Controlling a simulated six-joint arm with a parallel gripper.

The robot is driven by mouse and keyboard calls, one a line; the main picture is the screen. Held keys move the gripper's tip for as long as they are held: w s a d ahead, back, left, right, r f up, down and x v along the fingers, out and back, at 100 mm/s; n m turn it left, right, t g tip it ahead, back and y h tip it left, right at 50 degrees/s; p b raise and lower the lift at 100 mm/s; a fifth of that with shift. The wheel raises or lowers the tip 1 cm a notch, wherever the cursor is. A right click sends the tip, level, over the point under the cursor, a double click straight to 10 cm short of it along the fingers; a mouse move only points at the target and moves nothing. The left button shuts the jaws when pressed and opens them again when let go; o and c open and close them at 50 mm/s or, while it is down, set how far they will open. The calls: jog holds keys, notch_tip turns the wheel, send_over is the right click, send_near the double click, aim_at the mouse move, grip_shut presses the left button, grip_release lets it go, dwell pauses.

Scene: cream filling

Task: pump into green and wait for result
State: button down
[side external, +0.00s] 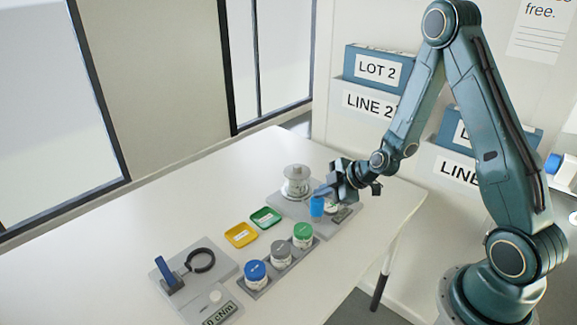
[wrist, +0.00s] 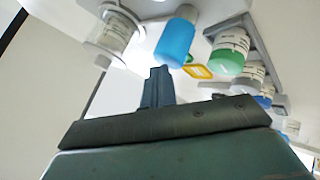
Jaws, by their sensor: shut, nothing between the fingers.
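My gripper (side external: 326,191) is shut and empty, its fingers (wrist: 158,88) together. It is close to a blue cylinder (side external: 317,208) on the grey dispensing station; in the wrist view the blue cylinder (wrist: 176,40) is just beyond the fingertips. I cannot tell whether they touch. The silver vessel (side external: 296,182) stands at the back of the station. The green-lidded jar (side external: 303,237) stands upright in the rack, apart from the gripper; it also shows in the wrist view (wrist: 231,50). A small green tray (side external: 265,217) lies beyond the rack. Something pale beneath my gripper is partly hidden.
The rack (side external: 316,244) also holds a grey-lidded jar (side external: 280,254) and a blue-lidded jar (side external: 255,273). A yellow tray (side external: 241,235) lies beside the green one. A grey fixture (side external: 222,262) with a black ring and a cNm display is at the front left. The table's left side is clear.

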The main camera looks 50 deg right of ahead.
jog(key=shift+r, duration=1.5)
jog(key=shift+r, duration=0.15)
jog(key=shift+r, duration=2.9)
dwell(0.6)
notch_tip(320, 180, up, 3)
jog(key=shift+f, duration=0.1)
dwell(0.3)
jog(key=shift+f, duration=0.15)
send_over(322, 200)
jog(key=shift+f, duration=4.3)
